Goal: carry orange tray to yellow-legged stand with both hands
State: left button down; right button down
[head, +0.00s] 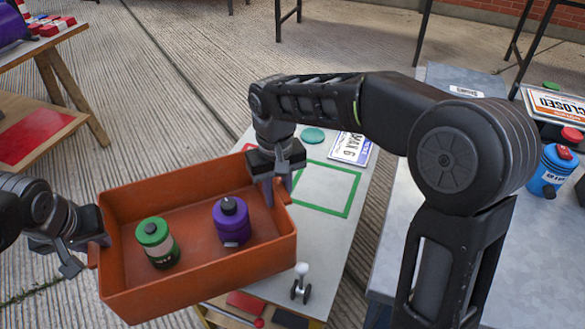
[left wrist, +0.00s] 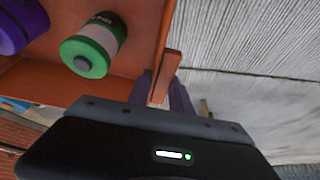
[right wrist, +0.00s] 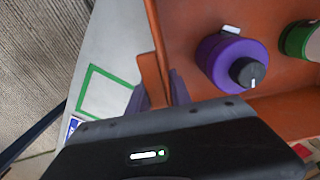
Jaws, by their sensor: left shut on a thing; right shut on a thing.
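The orange tray (head: 190,180) is held up between my two grippers, tilted in the head view. A green-and-white canister (head: 157,243) and a purple canister (head: 231,221) stand inside it. My left gripper (head: 88,255) is shut on the tray's left end; the left wrist view shows its fingers around an orange tab (left wrist: 168,78). My right gripper (head: 277,185) is shut on the tray's opposite end, around a similar tab (right wrist: 152,82). A light grey-topped stand (head: 345,185) with a green square outline (head: 328,188) lies beneath and behind the tray; yellow shows at its lower front edge.
A grey table (head: 405,235) with a blue bottle (head: 551,170) is at right. A wooden stand (head: 35,125) is at left.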

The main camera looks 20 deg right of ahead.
jog(key=shift+f, duration=0.1)
